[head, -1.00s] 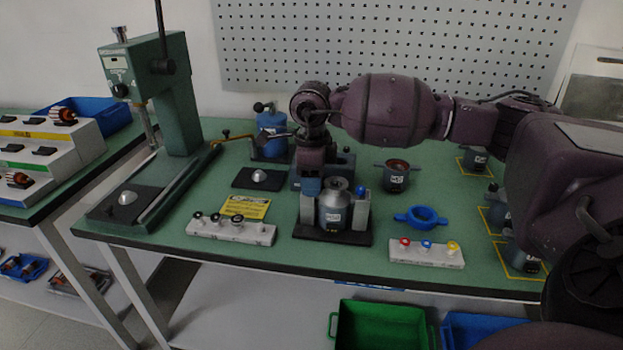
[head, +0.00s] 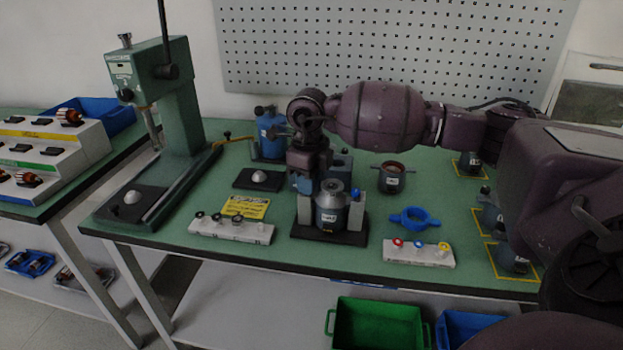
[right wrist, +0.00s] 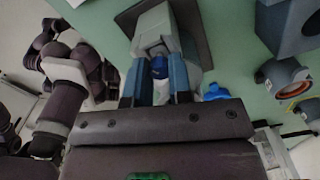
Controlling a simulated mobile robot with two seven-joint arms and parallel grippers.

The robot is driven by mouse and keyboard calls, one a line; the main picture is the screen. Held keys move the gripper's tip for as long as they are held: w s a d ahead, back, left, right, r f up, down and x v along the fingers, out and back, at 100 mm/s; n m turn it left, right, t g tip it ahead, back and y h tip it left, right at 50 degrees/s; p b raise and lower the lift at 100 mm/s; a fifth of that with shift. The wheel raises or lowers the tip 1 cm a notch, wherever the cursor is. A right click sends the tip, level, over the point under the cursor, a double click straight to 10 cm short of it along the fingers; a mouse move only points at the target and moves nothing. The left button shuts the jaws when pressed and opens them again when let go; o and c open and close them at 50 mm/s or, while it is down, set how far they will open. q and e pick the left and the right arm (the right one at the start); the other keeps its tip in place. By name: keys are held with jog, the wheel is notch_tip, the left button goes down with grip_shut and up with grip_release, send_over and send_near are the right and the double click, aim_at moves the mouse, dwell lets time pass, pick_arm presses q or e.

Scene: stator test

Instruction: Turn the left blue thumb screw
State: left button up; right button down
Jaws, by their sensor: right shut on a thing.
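The fixture has a black base (head: 318,237) and two grey posts with a metal cylinder (head: 331,212) standing upright between them. The right blue thumb screw (head: 356,193) sits on top of the right post. My right gripper (head: 304,187) points down at the top of the left post and hides the left blue thumb screw in the head view. In the right wrist view its two fingers (right wrist: 155,88) are shut on a blue piece, the left blue thumb screw (right wrist: 159,68), above the grey post. My left gripper is not in view.
A blue ring with handles (head: 414,217) and a white block with coloured knobs (head: 419,253) lie right of the fixture. A white block with dark knobs (head: 231,230) is to its left. A dark two-handled pot (head: 391,178) stands behind right. A green press (head: 178,100) stands at left.

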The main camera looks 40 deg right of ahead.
jog(key=c, duration=1)
grip_release()
notch_tip(320, 180, up, 11)
jog(key=shift+f+p, duration=0.1)
jog(key=shift+p, duration=0.6)
